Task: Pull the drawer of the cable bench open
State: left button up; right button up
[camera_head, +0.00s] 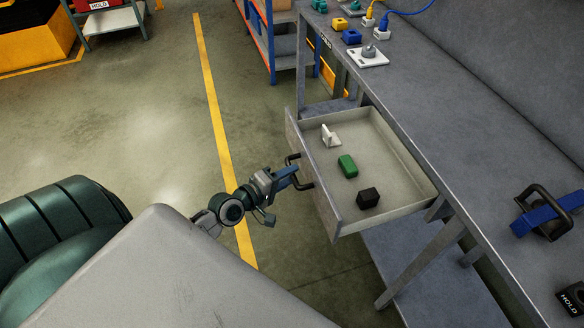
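The drawer (386,215) of the cable bench (440,130) stands well out from under the bench top, and its inside shows. It holds a white bracket-like piece (329,138), a green block (348,166) and a black cube (368,198). The dark drawer handle (308,186) is on the front panel, facing left. My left gripper (290,175) is at the handle, with its blue fingers closed around the bar; the fingertips are partly hidden. My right gripper is not in view.
On the bench top are connector blocks (351,37), a plate with a knob (368,56) and a blue item with a black handle (547,213). A blue and orange rack (285,45) stands behind. The floor (140,120) left of the drawer is clear.

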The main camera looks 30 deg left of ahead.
pick_arm(q)
jog(key=p+v, duration=0.1)
jog(key=v, duration=0.8)
jog(key=shift+f, duration=0.15)
jog(key=s+a+f+m+g+y, duration=0.2)
jog(key=s+a+f, duration=0.1)
jog(key=f, duration=0.8)
jog(key=s+a+f+m+g+y, duration=0.1)
jog(key=s+a+f+m+g, duration=0.15)
jog(key=f, duration=0.85)
jog(key=s+a+f+m+g+y, duration=0.2)
jog(key=s+f, duration=0.2)
jog(key=f, duration=0.6)
jog(key=s+d+f+m+g, duration=0.3)
jog(key=s+d+f+m, duration=0.1)
jog(key=s+f, duration=0.5)
jog(key=s+d+f+m+g, duration=0.4)
jog(key=s+d+f, duration=0.2)
jog(key=s+f, duration=0.4)
jog(key=s, duration=0.3)
jog(key=shift+d, duration=0.2)
jog(key=shift+f+g, duration=0.1)
jog(key=shift+g, duration=0.15)
